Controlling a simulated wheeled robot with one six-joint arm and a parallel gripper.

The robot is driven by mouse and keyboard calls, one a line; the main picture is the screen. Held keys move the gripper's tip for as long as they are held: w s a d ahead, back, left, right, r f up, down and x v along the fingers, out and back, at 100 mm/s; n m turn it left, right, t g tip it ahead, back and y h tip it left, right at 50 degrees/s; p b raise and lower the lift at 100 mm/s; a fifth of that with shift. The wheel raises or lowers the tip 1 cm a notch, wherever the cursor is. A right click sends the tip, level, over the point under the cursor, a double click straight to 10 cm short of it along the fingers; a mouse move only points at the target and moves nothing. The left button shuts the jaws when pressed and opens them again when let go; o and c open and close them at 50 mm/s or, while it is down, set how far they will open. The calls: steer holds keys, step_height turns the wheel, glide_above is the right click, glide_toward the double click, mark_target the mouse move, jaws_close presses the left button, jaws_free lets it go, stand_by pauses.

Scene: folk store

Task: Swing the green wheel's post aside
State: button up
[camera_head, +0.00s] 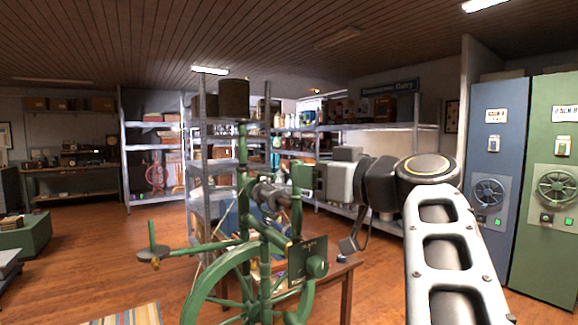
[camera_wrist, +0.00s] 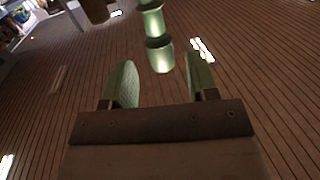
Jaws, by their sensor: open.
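The green wheel (camera_head: 196,296) is a green spinning wheel with spokes, in the lower middle of the head view. A tall thin green post (camera_head: 242,165) rises above it. Other green rods and a dark spindle part sit beside the post. My gripper (camera_wrist: 162,54) is open in the wrist view, which looks up at the ceiling. A turned green post end (camera_wrist: 158,45) shows in the gap between its fingers, apart from both. I cannot tell for sure which post this is. In the head view my gripper is just right of the wheel's upper parts, and its fingertips are hard to make out.
A wooden table (camera_head: 345,268) stands behind the wheel. Metal shelves (camera_head: 428,127) with goods line the back. Blue (camera_head: 497,130) and green (camera_head: 552,90) cabinets with handwheels stand at the right. A striped rug (camera_head: 135,315) lies at lower left, with open floor (camera_head: 100,255) beyond it.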

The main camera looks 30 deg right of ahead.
mark_target(290, 202)
steer(key=shift+p+x, duration=0.7)
steer(key=shift+x, duration=2.25)
steer(key=shift+c, duration=0.2)
jaws_close()
